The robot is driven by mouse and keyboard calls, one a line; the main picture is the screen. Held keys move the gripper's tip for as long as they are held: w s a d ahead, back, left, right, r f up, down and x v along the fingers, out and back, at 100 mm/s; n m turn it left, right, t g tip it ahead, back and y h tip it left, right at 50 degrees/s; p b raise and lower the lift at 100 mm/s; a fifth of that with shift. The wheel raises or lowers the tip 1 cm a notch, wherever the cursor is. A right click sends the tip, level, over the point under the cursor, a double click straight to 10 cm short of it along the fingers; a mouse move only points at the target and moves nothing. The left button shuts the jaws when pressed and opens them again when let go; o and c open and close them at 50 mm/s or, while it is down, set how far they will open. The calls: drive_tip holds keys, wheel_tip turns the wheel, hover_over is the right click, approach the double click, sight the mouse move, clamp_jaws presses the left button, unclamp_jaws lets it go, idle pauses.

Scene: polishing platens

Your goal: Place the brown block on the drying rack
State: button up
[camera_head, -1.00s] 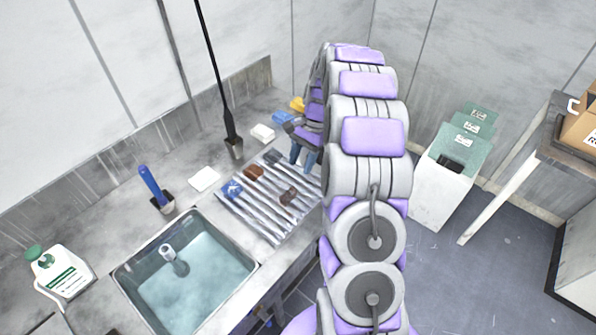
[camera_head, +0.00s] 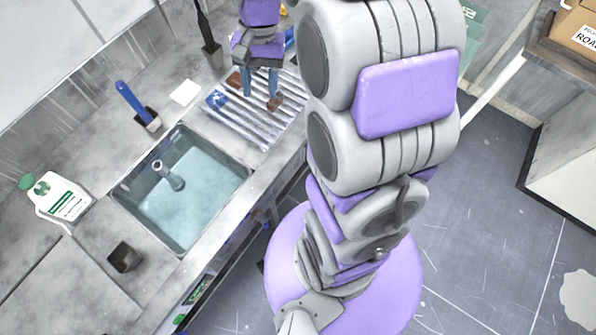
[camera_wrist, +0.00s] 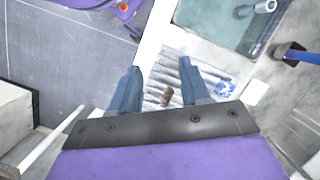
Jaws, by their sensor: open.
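The drying rack (camera_head: 247,132) is a ridged silver-grey rack on the counter right of the sink; it also shows in the wrist view (camera_wrist: 170,62). A dark brown block (camera_head: 273,104) lies on it towards the counter's front edge. A redder brown block (camera_head: 233,79) lies farther back, partly hidden by my gripper. A blue and white block (camera_head: 217,99) lies at the rack's left end. My gripper (camera_head: 260,96) is open, pointing down over the rack. In the wrist view a brown block (camera_wrist: 167,97) shows between the fingers; I cannot tell whether they touch it.
The sink (camera_head: 190,190) holds water and a grey upright fitting. A black tool (camera_head: 210,52) stands behind the rack.

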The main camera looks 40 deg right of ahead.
drive_tip(key=s+a+n+h, duration=0.1)
drive_tip(key=s+a+n, duration=0.1)
drive_tip(key=s, duration=0.9)
drive_tip(key=s+a+n+h, duration=0.1)
drive_tip(key=s+a+n, duration=0.2)
drive_tip(key=s, duration=0.8)
drive_tip(key=n, duration=0.2)
drive_tip(key=shift+a+n, duration=0.2)
drive_tip(key=shift+n, duration=0.1)
drive_tip(key=shift+d+r, duration=0.1)
drive_tip(key=shift+d, duration=0.1)
drive_tip(key=shift+a, duration=0.1)
